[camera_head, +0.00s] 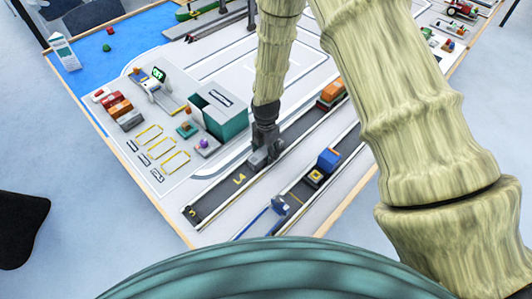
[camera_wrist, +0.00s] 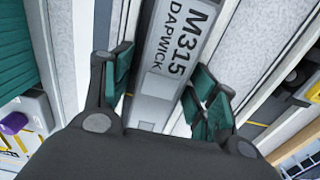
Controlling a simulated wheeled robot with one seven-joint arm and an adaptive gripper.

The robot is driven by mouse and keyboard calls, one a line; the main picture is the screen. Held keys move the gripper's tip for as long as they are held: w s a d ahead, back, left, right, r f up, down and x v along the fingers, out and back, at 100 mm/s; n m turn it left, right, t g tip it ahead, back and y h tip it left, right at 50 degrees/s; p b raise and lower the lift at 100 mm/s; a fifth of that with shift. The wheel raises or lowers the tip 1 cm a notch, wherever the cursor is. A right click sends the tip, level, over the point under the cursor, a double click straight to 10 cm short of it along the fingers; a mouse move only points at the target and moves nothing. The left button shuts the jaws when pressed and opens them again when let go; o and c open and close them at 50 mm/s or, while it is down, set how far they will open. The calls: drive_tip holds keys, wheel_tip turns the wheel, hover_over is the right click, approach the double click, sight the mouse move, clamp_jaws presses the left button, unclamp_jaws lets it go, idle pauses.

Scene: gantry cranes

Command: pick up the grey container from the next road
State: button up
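My gripper (camera_head: 262,150) is low over the nearer-middle dark road (camera_head: 222,193), with its arm reaching down from above. In the wrist view its teal-padded fingers (camera_wrist: 162,82) are spread apart. A long grey shape lettered "M315 DAPWICK" (camera_wrist: 186,38) runs between and beyond them. Paler grey patches show at its near end. I cannot tell whether this is the grey container's top or another surface, nor whether the pads touch it. In the head view the gripper hides whatever is directly under it.
A blue container (camera_head: 328,159) sits on a vehicle on the road to the right. An orange container (camera_head: 332,91) is farther up the gripper's road. A large teal box (camera_head: 226,125) stands left of the gripper. Small red and grey containers (camera_head: 118,108) lie farther left.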

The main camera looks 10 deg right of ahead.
drive_tip(key=c, duration=0.8)
drive_tip(key=shift+c, duration=0.2)
